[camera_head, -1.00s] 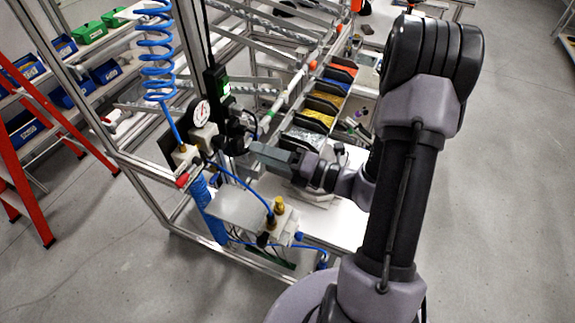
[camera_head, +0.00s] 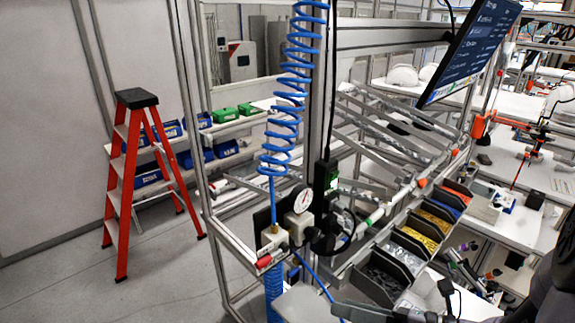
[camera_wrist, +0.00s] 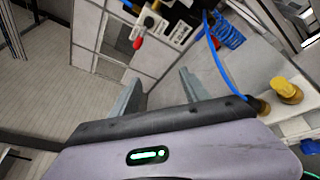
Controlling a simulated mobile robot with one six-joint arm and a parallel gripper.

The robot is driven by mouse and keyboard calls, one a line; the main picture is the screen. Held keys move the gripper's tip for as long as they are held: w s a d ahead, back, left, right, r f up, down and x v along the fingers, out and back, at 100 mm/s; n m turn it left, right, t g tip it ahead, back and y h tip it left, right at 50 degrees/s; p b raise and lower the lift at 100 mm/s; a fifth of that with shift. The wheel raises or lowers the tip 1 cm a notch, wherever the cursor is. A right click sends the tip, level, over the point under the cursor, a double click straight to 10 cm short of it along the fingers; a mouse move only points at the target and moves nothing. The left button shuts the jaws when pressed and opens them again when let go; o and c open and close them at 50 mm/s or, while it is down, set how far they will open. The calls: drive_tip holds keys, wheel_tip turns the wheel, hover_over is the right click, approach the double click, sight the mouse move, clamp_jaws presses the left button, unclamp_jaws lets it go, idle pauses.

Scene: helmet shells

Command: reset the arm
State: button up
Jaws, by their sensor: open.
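My gripper (camera_wrist: 160,90) is open in the wrist view, with its two grey fingers apart and nothing between them. In the head view part of my gripper (camera_head: 362,312) shows at the bottom edge, below the pressure gauge (camera_head: 303,201) and near the bins. My arm shows only in part, at the lower right.
Parts bins (camera_head: 410,247) stand right of the gauge. A blue coiled hose (camera_head: 285,110) hangs beside the frame post (camera_head: 185,90). A red ladder (camera_head: 122,190) stands left. A monitor (camera_head: 470,50) hangs upper right. The floor (camera_head: 95,285) at lower left is clear.

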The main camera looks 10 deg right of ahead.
drive_tip(key=s+a+f+n+g+h+b, duration=0.2)
drive_tip(key=s+a+f+n+g+b, duration=0.1)
drive_tip(key=a+f+n+g+b, duration=0.25)
drive_tip(key=s+a+f+n+g+h+b, duration=0.1)
drive_tip(key=s+a+f+n+g+b, duration=0.15)
drive_tip(key=f+n+b, duration=0.4)
drive_tip(key=s+f+n+t+h+b, duration=0.1)
drive_tip(key=f+n+t+h+b, duration=0.1)
drive_tip(key=f+n+h+b, duration=0.2)
drive_tip(key=s+d+f+n+t+h+b, duration=0.1)
drive_tip(key=f+n+h+b, duration=0.3)
drive_tip(key=f+n+b, duration=0.4)
drive_tip(key=s+n+t+b, duration=0.1)
drive_tip(key=n+b, duration=0.3)
drive_tip(key=n, duration=0.2)
drive_tip(key=shift+s+f+t, duration=0.25)
drive_tip(key=shift+s+t, duration=0.05)
drive_tip(key=shift+t, duration=0.1)
